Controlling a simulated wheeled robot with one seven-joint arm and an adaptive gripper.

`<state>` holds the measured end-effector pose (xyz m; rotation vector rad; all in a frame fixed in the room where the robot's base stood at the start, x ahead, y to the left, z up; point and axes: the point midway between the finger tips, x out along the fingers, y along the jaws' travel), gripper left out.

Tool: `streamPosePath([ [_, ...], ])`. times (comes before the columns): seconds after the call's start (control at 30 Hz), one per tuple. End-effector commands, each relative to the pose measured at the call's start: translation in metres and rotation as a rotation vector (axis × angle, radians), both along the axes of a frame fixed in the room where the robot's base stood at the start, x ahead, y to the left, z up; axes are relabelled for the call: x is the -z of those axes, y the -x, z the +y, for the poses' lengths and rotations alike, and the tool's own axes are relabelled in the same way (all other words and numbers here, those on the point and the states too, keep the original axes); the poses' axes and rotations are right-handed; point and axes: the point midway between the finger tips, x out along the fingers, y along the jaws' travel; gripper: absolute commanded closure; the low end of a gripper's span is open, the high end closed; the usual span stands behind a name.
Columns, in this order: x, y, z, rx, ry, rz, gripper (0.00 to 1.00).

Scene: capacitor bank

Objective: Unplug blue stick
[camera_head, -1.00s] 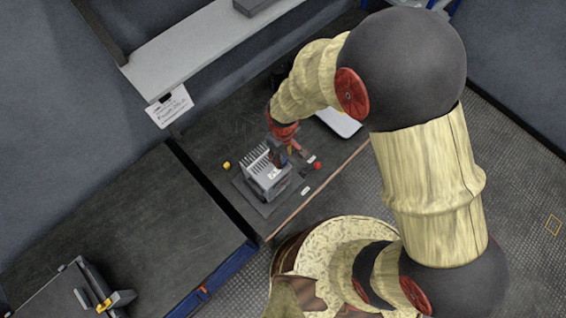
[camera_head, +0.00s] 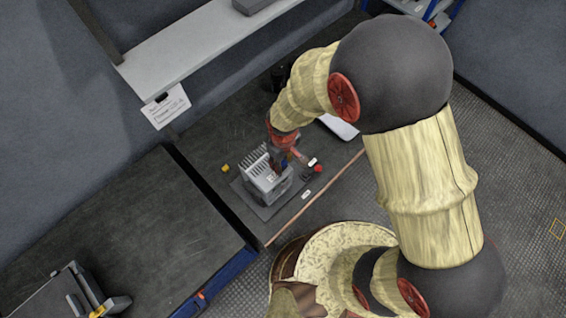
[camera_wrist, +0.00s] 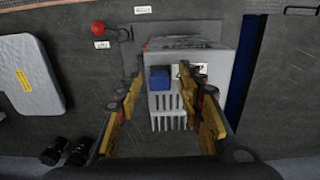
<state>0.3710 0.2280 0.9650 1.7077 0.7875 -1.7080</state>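The blue stick (camera_wrist: 159,78) shows as a blue block at the grey finned capacitor unit (camera_wrist: 170,103) in the wrist view. My gripper (camera_wrist: 158,95) is open, with one yellow finger on each side of the stick. The left finger is clearly apart from it; the right finger is closer, and I cannot tell whether it touches. In the head view, the capacitor unit (camera_head: 264,180) stands on the dark bench, and my gripper (camera_head: 283,160) is at its upper right. The fingers largely hide the stick there.
A red button (camera_wrist: 98,28) and small white labels lie beside the unit. A pale flat case (camera_wrist: 27,74) and dark cylinders (camera_wrist: 66,151) lie to the left in the wrist view. In the head view, a small yellow block (camera_head: 225,168) lies left of the unit and a shelf (camera_head: 200,45) hangs above.

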Motion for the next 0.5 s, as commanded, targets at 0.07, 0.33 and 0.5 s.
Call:
streamPosePath([
  [0.07,0.0001,0.0000,0.0000,0.000,0.000,0.000,0.62],
  [0.33,0.0001,0.0001,-0.0001,0.000,0.000,0.000,0.62],
  [0.5,0.0001,0.0001,-0.0001,0.000,0.000,0.000,0.70],
])
